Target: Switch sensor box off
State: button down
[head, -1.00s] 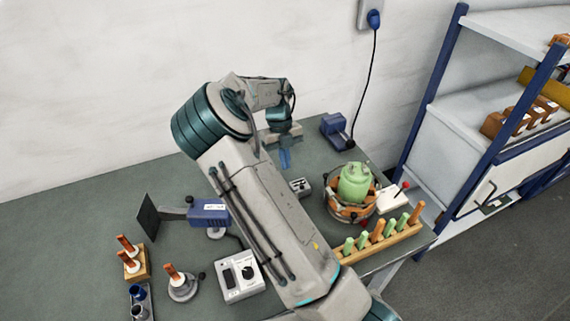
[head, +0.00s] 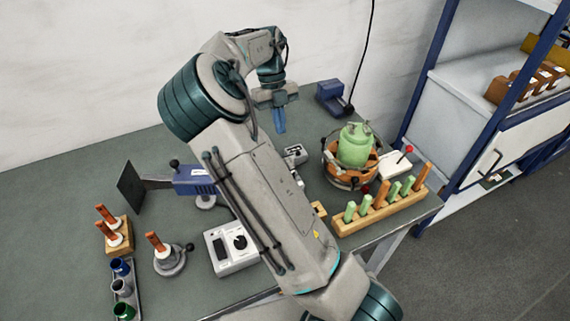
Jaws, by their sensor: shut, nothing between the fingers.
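No label I can read marks the sensor box. A small grey box (head: 295,154) with dark details on top lies on the bench in the middle, partly hidden by my arm. A larger white box (head: 220,262) with a black knob and a dark slot sits at the front, left of my forearm. My gripper (head: 279,127) points down with its blue fingers shut and empty. It appears behind and slightly left of the small grey box, apart from it in the picture. I cannot tell its height above the bench or any switch position.
A blue box (head: 333,98) with a black cable stands at the back. Right are a green vessel (head: 355,146) in an orange-brown ring, a white red-knobbed lever box (head: 394,166) and a peg rack (head: 384,211). Left are a blue device (head: 196,180) and peg stands (head: 118,238). A shelf stands right.

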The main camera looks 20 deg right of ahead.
jog(key=shift+r, duration=0.1)
jog(key=shift+s, duration=0.1)
dwell(0.3)
jog(key=p+x, duration=0.1)
jog(key=x, duration=0.9)
